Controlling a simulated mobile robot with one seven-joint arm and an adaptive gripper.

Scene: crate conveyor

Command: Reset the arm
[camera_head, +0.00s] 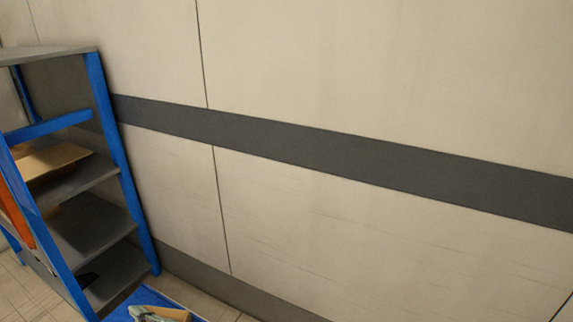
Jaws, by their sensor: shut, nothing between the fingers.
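My gripper and arm are not in view. The body camera looks at a wall and a shelf, so how the arm is posed cannot be seen here.
A blue-framed shelf rack (122,165) with grey shelves stands at the left, holding a brown cardboard piece (52,160). A pale wall (380,70) with a dark band (330,147) fills the rest. A blue item (150,296) is cut off at the bottom edge.

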